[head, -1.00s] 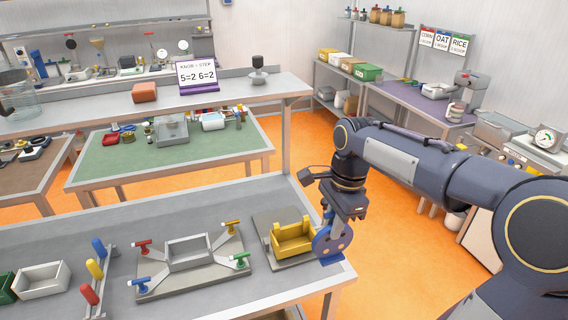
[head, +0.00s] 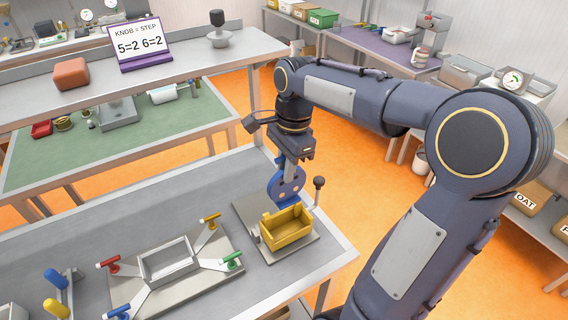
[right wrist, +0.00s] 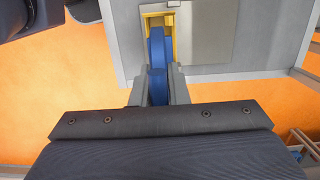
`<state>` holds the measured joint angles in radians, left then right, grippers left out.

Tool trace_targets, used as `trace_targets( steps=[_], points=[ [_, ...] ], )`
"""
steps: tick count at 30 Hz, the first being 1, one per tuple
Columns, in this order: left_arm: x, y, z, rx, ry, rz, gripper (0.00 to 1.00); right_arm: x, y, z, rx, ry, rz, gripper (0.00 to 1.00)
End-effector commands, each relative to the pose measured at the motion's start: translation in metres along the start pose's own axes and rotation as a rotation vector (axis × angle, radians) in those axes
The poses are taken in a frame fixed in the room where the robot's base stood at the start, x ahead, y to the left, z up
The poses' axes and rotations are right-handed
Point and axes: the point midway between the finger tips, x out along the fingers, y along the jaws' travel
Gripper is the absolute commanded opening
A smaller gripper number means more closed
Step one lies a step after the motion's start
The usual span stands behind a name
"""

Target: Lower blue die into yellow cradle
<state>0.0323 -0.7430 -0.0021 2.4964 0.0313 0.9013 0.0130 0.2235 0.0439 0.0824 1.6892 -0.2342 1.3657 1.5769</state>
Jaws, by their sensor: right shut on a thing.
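A blue die (head: 284,188), a disc with small holes, hangs upright in my right gripper (head: 293,168). The right wrist view shows the same die (right wrist: 157,50) edge-on between the two grey fingers (right wrist: 158,88), which are shut on it. The yellow cradle (head: 288,231), an open box-like holder, sits on a grey plate near the table's right end. In the head view the die overlaps the cradle's far rim and stands mostly above it. In the right wrist view the cradle (right wrist: 170,47) shows around the die's far end. I cannot tell whether they touch. My left gripper is not in view.
A lever with a dark ball (head: 318,183) stands beside the cradle. To the left is a fixture with a grey open box (head: 167,260) and coloured clamps (head: 233,260). Blue and yellow handles (head: 56,279) stand further left. The table (head: 150,205) is clear behind the fixture.

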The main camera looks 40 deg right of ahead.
Motion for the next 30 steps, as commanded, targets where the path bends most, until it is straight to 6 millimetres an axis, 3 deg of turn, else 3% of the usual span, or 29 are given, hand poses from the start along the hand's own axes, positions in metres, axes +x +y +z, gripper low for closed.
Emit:
trace_targets(
  steps=[15, 30],
  points=[
    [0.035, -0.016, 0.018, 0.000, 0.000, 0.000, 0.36, 0.045, 0.000, -0.005, -0.001, 0.000, -0.003, 0.00],
    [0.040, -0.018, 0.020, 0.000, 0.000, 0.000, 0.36, 0.051, 0.000, -0.006, -0.001, 0.000, -0.003, 0.00]
  ],
)
